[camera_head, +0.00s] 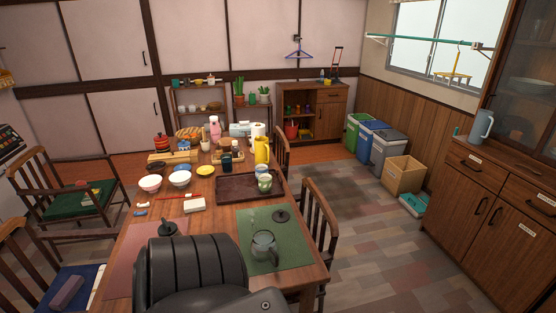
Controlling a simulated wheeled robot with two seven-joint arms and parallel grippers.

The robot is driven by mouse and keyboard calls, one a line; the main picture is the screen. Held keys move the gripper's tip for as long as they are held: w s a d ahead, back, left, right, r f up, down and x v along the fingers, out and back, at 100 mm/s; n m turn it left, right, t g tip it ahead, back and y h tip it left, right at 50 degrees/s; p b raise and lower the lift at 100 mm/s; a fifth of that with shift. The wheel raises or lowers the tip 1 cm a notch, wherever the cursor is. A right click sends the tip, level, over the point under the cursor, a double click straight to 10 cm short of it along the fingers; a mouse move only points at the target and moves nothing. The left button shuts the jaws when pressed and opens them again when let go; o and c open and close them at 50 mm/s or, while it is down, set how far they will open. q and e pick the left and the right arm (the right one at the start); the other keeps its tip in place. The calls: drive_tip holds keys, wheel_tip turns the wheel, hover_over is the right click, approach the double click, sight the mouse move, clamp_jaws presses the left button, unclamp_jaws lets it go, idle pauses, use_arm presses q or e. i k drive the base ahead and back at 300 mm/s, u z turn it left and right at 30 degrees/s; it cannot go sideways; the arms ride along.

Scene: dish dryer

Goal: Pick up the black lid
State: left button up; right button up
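A small round black lid (281,215) lies flat on the green mat (252,219) near the table's right side. A grey translucent pitcher or mug (264,246) with a handle stands on the same mat, in front of the lid and apart from it. A dark object with a knob on top (168,229) shows at the pink mat's far edge; its lower part is hidden by a large black part of mine, so I cannot tell what it is. Neither of my grippers can be made out in the head view.
A brown tray (222,197) lies beyond the green mat, with a green cup (265,183) at its right. Bowls, a yellow pitcher (262,150) and other items crowd the table's far half. A wooden chair (318,225) stands close at the table's right edge.

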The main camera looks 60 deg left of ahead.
sight(280, 215)
drive_tip(key=u, duration=0.8)
drive_tip(key=i, duration=0.85)
drive_tip(key=u, duration=0.95)
